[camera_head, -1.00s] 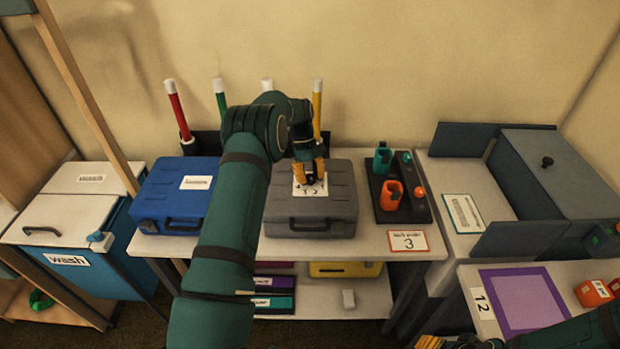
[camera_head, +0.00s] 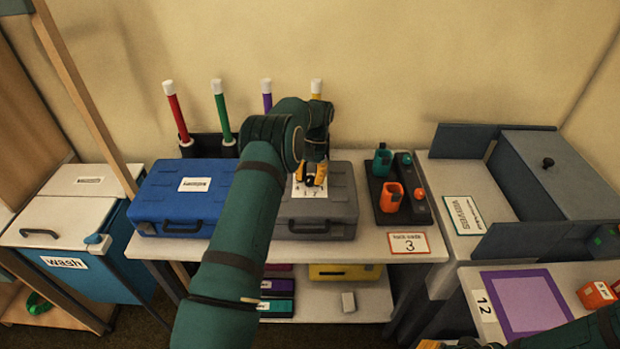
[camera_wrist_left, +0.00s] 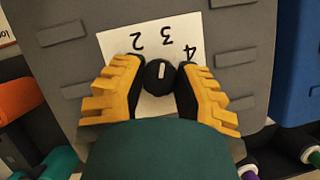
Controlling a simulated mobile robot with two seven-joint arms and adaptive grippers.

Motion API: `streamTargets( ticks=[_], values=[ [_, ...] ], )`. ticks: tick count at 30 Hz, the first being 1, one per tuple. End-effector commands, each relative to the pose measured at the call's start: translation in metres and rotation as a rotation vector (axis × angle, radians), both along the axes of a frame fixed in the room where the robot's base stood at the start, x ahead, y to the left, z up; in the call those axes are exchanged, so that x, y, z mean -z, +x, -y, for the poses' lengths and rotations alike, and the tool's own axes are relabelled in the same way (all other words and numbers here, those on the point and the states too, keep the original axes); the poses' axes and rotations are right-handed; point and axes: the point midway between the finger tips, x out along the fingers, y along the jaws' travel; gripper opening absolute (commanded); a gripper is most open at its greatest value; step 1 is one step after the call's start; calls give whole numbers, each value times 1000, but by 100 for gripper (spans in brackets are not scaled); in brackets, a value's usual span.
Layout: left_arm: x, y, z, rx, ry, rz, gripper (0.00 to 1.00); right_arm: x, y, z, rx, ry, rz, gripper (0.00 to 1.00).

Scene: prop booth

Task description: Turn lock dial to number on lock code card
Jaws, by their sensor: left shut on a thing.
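The lock dial (camera_wrist_left: 160,78) is a black knob with a white mark, set on a white number plate (camera_wrist_left: 118,45) on the grey case (camera_head: 341,212). In the left wrist view its mark points up, roughly toward the 3; 2, 3 and 4 show upside down. My left gripper (camera_head: 312,178) is shut on the dial; in the left wrist view its yellow fingers (camera_wrist_left: 160,82) flank it. The lock code card (camera_head: 409,243), white with a red border, reads 3 on the shelf's front edge. My right gripper (camera_head: 440,344) barely shows at the bottom edge.
A blue case (camera_head: 172,208) stands left of the grey case. A dark tray (camera_head: 418,214) with orange and teal holders stands to its right. Several coloured sticks stand behind, including a red one (camera_head: 177,112). A grey bin (camera_head: 560,180) is at the right.

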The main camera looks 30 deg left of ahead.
Motion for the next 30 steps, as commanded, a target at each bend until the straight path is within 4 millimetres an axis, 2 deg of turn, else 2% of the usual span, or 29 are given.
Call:
streamTargets(
  ticks=[19, 20, 22, 23, 30],
  values=[
    [4, -3, 2, 53, -5, -12, 0, 1, 0, 0, 0, 0, 0, 47],
    [4, -3, 2, 53, -6, -12, 37, 1, 0, 0, 0, 0, 0, 47],
    [4, -3, 2, 53, -6, -11, 62, 1, 0, 0, 0, 0, 0, 47],
    [4, -3, 1, 53, -5, -10, 65, 1, 0, 0, 0, 0, 0, 47],
    [2, -1, 1, 52, -2, -5, 65, 0, 0, 0, 0, 0, 0, 47]
  ],
)
